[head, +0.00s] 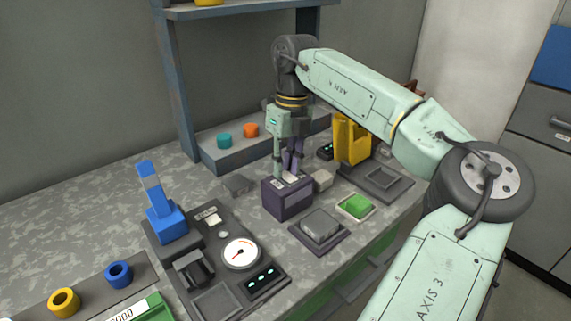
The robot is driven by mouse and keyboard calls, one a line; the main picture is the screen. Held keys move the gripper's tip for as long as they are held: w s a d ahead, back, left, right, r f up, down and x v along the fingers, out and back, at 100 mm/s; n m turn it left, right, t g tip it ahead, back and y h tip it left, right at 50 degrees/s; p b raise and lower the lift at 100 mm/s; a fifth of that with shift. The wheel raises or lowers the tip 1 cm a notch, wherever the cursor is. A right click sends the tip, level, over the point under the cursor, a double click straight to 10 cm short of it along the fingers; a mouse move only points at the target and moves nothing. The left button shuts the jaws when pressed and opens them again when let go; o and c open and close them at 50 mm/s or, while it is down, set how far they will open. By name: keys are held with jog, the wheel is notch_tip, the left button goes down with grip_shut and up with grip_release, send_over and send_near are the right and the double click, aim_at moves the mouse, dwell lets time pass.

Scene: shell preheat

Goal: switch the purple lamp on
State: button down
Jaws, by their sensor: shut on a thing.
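The purple lamp (288,200) shows in the head view as a dark purple box near the middle of the bench, with a pale label on its top. My gripper (285,168) points straight down at the top of this box. Its fingers are shut on a part of the lamp at the box's top. A purple upright piece shows beside the fingers. The fingers hide most of the held part, and I cannot tell its exact shape. I cannot tell whether the lamp is lit.
A control panel with a round gauge (241,253) and a blue lever unit (165,222) stands to the left. A grey button (320,224) and a green button (355,206) sit in front and to the right. A yellow unit (353,140) and shelf posts stand behind.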

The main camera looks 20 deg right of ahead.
jog(key=shift+a+f+t+h+b, duration=0.25)
jog(key=shift+t+h+b, duration=0.05)
jog(key=shift+h+b, duration=0.65)
jog(key=shift+s+r+h+b, duration=0.1)
jog(key=shift+r+h+b, duration=0.15)
jog(key=shift+h+b, duration=0.15)
jog(key=c, duration=1.7)
grip_release()
jog(key=shift+a, duration=0.1)
jog(key=r, duration=0.4)
jog(key=a+r, duration=0.1)
jog(key=r, duration=0.7)
jog(key=shift+s+a, duration=0.25)
jog(key=shift+s, duration=0.05)
